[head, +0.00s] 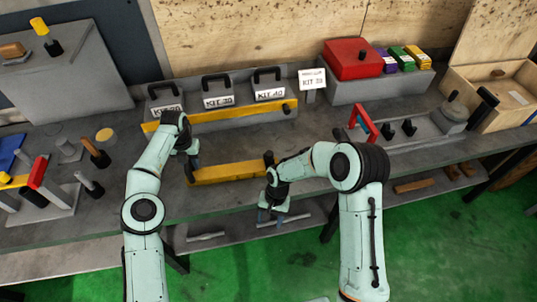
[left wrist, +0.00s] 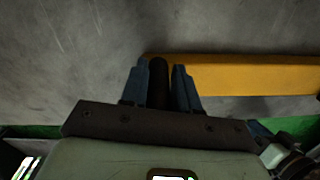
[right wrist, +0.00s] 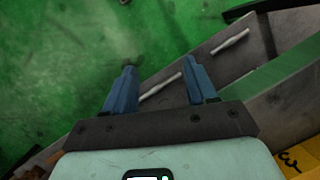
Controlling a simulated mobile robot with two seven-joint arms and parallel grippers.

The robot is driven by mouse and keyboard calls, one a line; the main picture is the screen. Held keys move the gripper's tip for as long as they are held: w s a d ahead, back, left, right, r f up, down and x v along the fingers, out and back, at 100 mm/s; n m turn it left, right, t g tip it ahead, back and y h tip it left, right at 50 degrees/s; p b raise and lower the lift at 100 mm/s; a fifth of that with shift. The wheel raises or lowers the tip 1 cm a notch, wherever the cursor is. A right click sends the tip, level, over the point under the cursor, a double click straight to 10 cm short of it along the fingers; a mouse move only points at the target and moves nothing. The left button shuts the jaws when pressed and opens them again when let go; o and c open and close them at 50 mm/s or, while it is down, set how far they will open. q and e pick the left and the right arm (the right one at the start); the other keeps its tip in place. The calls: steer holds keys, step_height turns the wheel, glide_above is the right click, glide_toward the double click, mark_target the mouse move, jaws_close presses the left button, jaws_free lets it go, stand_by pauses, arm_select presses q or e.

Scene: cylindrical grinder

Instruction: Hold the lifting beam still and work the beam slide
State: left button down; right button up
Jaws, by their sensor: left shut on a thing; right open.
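A yellow beam (head: 232,173), which I take for the lifting beam, lies on the bench with a dark upright post at each end. My left gripper (head: 193,163) is at its left end. In the left wrist view my left gripper (left wrist: 159,82) is shut on the dark left post (left wrist: 158,85), and the yellow beam (left wrist: 240,75) runs off to the right. The dark right post (head: 268,158) is just behind my right wrist. My right gripper (head: 271,215) points down, open and empty, past the bench's front edge. I cannot tell which part is the beam slide.
Behind the beam stands a grey rack with a yellow front bar (head: 225,115) and several KIT-labelled, handled pieces. A red box (head: 352,58) stands back right, a red-handled tool (head: 363,122) right. In the right wrist view, a lower shelf holds pale rods (right wrist: 160,87) above green floor.

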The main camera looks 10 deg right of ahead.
steer(key=w+r+m+h, duration=0.1)
steer(key=w+r+h, duration=0.1)
steer(key=w+r, duration=0.45)
steer(key=m+t, duration=0.3)
steer(key=m, duration=0.1)
glide_toward(269, 153)
step_height(269, 153, down, 11)
steer(key=shift+a+r, duration=0.1)
steer(key=shift+r, duration=0.05)
